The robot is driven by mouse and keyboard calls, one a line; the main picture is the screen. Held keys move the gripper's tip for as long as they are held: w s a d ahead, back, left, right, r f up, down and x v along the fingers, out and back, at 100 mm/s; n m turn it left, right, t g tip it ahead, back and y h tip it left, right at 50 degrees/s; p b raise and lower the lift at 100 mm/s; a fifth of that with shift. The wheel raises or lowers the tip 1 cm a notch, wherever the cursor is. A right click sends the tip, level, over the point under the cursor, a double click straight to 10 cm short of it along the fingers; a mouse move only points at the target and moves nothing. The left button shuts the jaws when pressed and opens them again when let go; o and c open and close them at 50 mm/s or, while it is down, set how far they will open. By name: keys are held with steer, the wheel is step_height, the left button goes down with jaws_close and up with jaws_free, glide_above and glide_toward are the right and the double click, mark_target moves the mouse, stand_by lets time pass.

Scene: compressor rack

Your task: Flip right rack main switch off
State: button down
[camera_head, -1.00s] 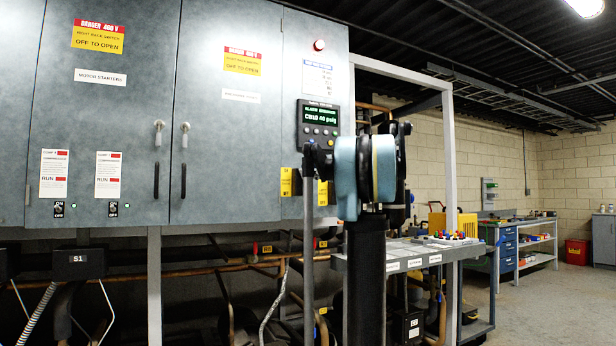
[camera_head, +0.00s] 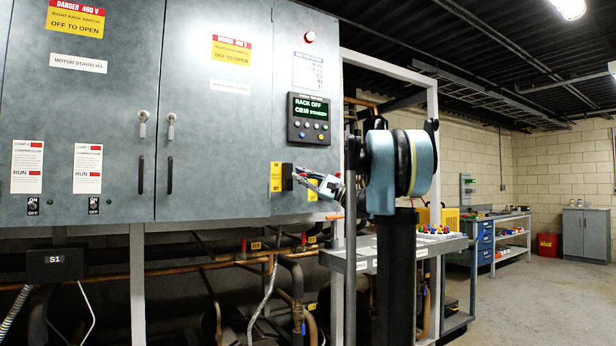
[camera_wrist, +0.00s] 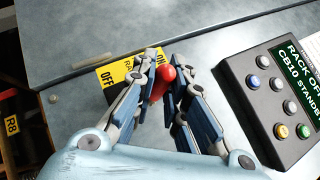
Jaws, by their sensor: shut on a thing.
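The right rack main switch has a red ball knob (camera_wrist: 160,82) in front of a yellow ON/OFF label (camera_wrist: 120,68) in the wrist view. My gripper (camera_wrist: 163,64) is shut on this knob, with one blue-grey finger on each side. The fingers hide part of the knob and label. In the head view my gripper (camera_head: 297,177) reaches the dark switch box (camera_head: 286,177) at the lower right of the grey cabinet, beside its yellow label (camera_head: 276,176). The controller display (camera_head: 313,107) above reads "RACK OFF" and "CB10 STANDBY"; it also shows in the wrist view (camera_wrist: 297,72).
A grey frame post (camera_head: 432,130) and a tray (camera_head: 425,246) stand right of my arm. Open floor lies at far right.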

steer(key=shift+w+a+f+n+g+y, duration=0.15)
steer(key=shift+f+n+g+y, duration=0.7)
steer(key=shift+n+g, duration=0.95)
steer(key=shift+w+a+f+n+g+y, duration=0.15)
steer(key=shift+f+n+g+y, duration=0.6)
steer(key=shift+n+g, duration=1.1)
steer(key=shift+w+f+n+g+y, duration=0.15)
steer(key=shift+f+n+g+y, duration=0.75)
steer(key=shift+n, duration=1.65)
steer(key=shift+r+g, duration=0.1)
steer(key=shift+g, duration=0.35)
steer(key=shift+t, duration=0.3)
steer(key=c, duration=1.6)
jaws_free()
steer(key=shift+w, duration=0.1)
steer(key=v, duration=1.2)
steer(key=shift+a, duration=0.1)
